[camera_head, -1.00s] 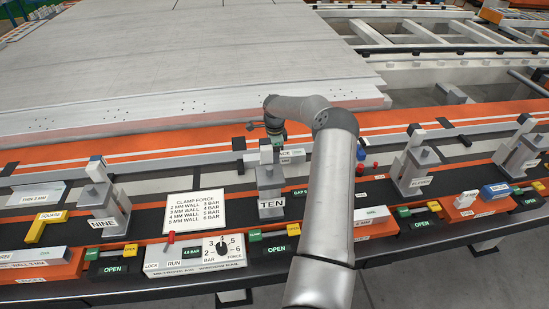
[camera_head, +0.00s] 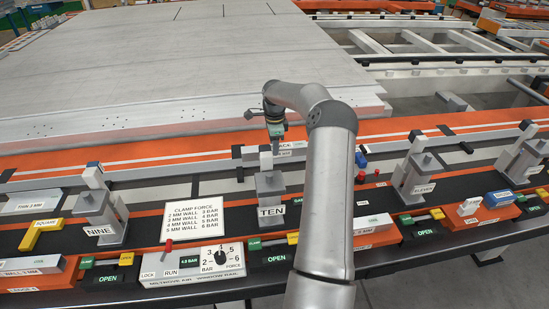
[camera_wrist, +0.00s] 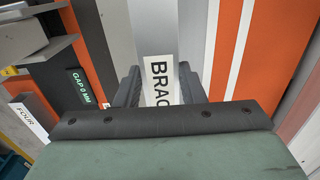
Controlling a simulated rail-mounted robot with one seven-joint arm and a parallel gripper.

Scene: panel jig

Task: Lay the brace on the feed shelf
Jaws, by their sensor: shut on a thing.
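The brace (camera_head: 291,151) is a pale bar with a white label, behind clamp ten (camera_head: 270,187) in the head view. My gripper (camera_head: 276,138) is above it, pointing down. In the wrist view the brace's label (camera_wrist: 158,78), reading "BRAC", lies between the two dark fingers of my gripper (camera_wrist: 160,88), which are shut on the bar. The fingertips are partly hidden by the gripper body. I cannot tell which surface is the feed shelf, or whether the brace touches what is under it.
Clamps nine (camera_head: 100,212) and eleven (camera_head: 413,172) stand to either side. A clamp-force card (camera_head: 195,221) and a control box with a dial (camera_head: 195,262) lie in front. An orange striped rail (camera_head: 120,160) and a large pale panel (camera_head: 170,70) lie behind.

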